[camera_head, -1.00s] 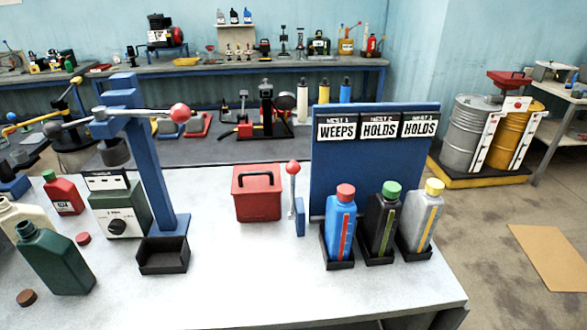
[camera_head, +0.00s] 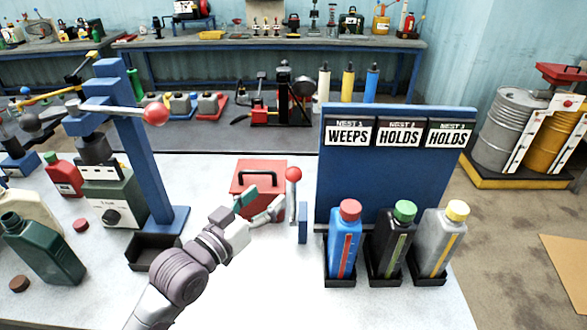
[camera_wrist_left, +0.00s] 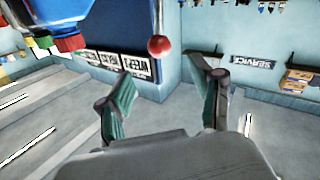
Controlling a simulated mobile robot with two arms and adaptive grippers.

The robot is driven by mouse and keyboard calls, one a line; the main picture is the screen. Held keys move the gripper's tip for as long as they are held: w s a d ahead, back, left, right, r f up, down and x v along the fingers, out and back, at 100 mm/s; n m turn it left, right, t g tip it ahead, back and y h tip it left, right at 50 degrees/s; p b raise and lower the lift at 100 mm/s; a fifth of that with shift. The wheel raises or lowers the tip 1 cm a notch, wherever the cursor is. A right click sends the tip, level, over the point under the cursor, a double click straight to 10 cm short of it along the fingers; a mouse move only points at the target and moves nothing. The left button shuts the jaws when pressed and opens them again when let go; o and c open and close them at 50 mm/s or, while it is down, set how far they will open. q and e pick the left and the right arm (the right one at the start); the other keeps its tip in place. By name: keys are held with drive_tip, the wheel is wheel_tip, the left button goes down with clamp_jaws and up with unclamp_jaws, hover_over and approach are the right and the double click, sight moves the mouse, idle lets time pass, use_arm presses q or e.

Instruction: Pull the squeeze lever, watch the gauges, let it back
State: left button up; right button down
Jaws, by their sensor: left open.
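The squeeze lever (camera_head: 296,205) stands upright beside the blue board, with a red ball knob on top and a blue block at its foot. Its red knob also shows in the left wrist view (camera_wrist_left: 160,47), ahead of and between the fingers. My left gripper (camera_head: 262,203) is open and empty, just left of the lever and apparently not holding it. Three bottles stand in black trays: blue with a red cap (camera_head: 343,238), black with a green cap (camera_head: 391,238), grey with a yellow cap (camera_head: 440,238). Each has a coloured strip. Signs above read WEEPS, HOLDS, HOLDS.
A red box (camera_head: 258,178) stands behind my left gripper. A blue press stand (camera_head: 140,150) with a red-knobbed handle, a black tray (camera_head: 155,252) and a dark green bottle (camera_head: 45,248) are to the left. Clear tabletop lies before the lever.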

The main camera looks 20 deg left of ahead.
sight(288, 179)
use_arm(q)
drive_tip(key=p+x, duration=0.1)
drive_tip(key=x, duration=0.6)
drive_tip(key=p+x, duration=0.1)
drive_tip(key=x, duration=0.1)
drive_tip(key=shift+w+f, duration=0.1)
drive_tip(key=shift+f, duration=0.1)
drive_tip(key=shift+w+d, duration=0.1)
drive_tip(key=shift+w, duration=0.25)
drive_tip(key=shift+w+d, duration=0.1)
drive_tip(key=shift+w, duration=0.2)
drive_tip(key=shift+f, duration=0.1)
drive_tip(key=shift+c, duration=0.2)
drive_tip(key=c, duration=1.1)
clamp_jaws()
use_arm(e)
drive_tip(key=r, duration=0.1)
drive_tip(key=w, duration=0.1)
drive_tip(key=r, duration=0.1)
drive_tip(key=shift+w+a+r, duration=0.25)
drive_tip(key=shift+w+r, duration=0.05)
drive_tip(key=shift+w, duration=0.05)
